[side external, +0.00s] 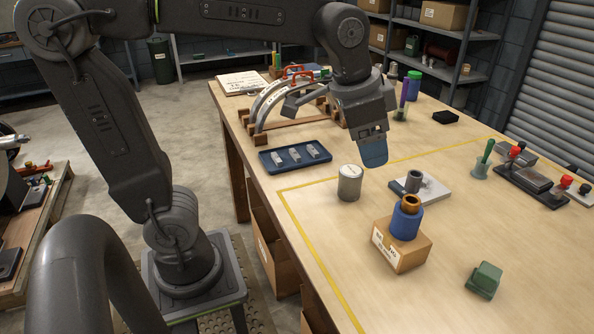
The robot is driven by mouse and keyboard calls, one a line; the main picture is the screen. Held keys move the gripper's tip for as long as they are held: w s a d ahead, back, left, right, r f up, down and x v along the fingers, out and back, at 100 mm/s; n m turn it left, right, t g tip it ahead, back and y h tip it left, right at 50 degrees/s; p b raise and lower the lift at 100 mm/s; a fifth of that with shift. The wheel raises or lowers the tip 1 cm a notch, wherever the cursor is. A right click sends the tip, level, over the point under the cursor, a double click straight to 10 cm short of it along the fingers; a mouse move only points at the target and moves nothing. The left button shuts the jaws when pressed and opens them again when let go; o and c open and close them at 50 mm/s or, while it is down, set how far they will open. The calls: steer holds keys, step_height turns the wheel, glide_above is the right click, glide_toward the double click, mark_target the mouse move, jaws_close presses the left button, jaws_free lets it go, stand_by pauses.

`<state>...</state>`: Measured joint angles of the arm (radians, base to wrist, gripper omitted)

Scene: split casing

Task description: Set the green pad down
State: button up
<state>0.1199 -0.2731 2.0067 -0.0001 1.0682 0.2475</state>
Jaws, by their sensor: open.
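A small green block (484,280), which looks like the green pad, lies on the wooden table (460,225) at the front right, inside the yellow taped line. Nothing is touching it except the table. My gripper (374,152) hangs above the table near the middle, pointing down, well behind and to the left of the green block. Its blue end faces the camera, and the gap between the fingers is hidden at this angle. I see nothing held in it, and it is open.
Below my gripper stand a metal can (350,183) and a pale plate with a grey part (418,187). A blue cylinder with a copper ring (406,219) stands on a cardboard box (401,246). A blue tray (295,156) lies left. The front-right table is mostly clear.

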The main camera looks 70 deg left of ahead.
steer(key=s+a+f+n+t, duration=0.1)
steer(key=s+a+f+n, duration=0.1)
steer(key=s, duration=0.3)
steer(key=s+a+f+n, duration=0.1)
steer(key=s+f+n, duration=0.1)
steer(key=s, duration=0.3)
steer(key=shift+s+a+f+t, duration=0.35)
steer(key=shift+a+f+t, duration=0.05)
steer(key=shift+f, duration=0.5)
